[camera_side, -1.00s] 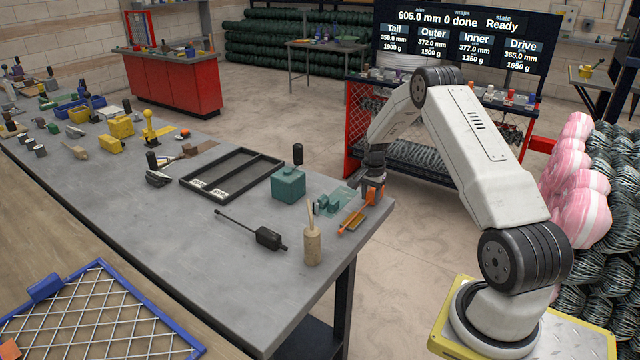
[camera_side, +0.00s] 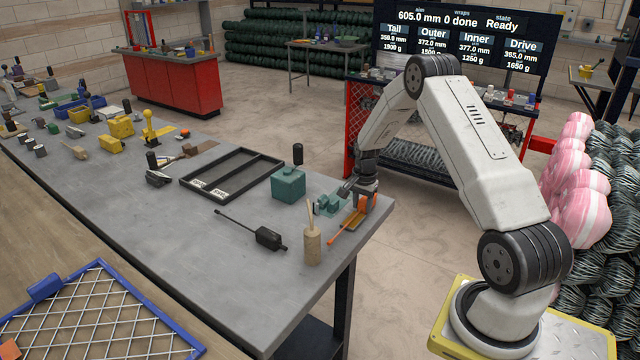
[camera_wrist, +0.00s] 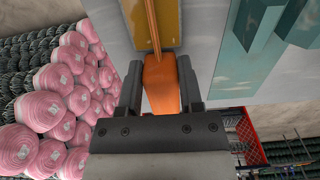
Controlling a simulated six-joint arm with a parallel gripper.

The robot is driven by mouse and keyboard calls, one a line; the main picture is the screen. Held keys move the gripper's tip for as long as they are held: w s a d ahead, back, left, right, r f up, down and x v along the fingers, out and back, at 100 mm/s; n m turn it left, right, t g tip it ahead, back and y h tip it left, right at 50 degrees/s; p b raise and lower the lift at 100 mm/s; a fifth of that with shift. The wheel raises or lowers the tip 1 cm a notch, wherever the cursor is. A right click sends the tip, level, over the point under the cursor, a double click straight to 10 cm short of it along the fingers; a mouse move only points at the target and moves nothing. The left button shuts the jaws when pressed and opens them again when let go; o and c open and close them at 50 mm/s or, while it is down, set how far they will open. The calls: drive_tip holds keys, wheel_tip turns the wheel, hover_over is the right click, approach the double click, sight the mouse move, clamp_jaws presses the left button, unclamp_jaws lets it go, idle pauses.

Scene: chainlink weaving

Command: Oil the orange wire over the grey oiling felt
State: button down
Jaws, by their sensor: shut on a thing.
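The orange wire (camera_side: 342,234) shows as a thin orange length at the right front corner of the bench, slanting down-left from my gripper (camera_side: 365,194). In the wrist view the orange wire (camera_wrist: 152,22) runs up from an orange block (camera_wrist: 161,85) over a yellow-brown strip (camera_wrist: 169,22). My gripper's two dark fingers (camera_wrist: 160,88) stand on either side of the orange block and are shut on it. I cannot make out the grey oiling felt for certain in either view.
A teal fixture (camera_side: 328,204) stands just left of my gripper. A wooden pot with sticks (camera_side: 312,245), a teal block (camera_side: 288,184), a black tool (camera_side: 268,238) and a black tray (camera_side: 231,174) are farther left. The bench edge (camera_side: 355,243) is close.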

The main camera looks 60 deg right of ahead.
sight(362, 203)
drive_tip(key=shift+c, duration=0.8)
unclamp_jaws()
drive_tip(key=shift+r, duration=3.95)
drive_tip(key=shift+a, duration=0.15)
drive_tip(key=s+a+r+n+t, duration=0.1)
drive_tip(key=s+a+r+n, duration=0.2)
drive_tip(key=a+n, duration=0.7)
drive_tip(key=s+a+r+n+t, duration=0.1)
drive_tip(key=s+a+r+n, duration=0.15)
drive_tip(key=a, duration=1.35)
drive_tip(key=s+a+n, duration=0.5)
drive_tip(key=s+a, duration=0.1)
drive_tip(key=shift+a+r+t, duration=0.15)
drive_tip(key=shift+t, duration=0.15)
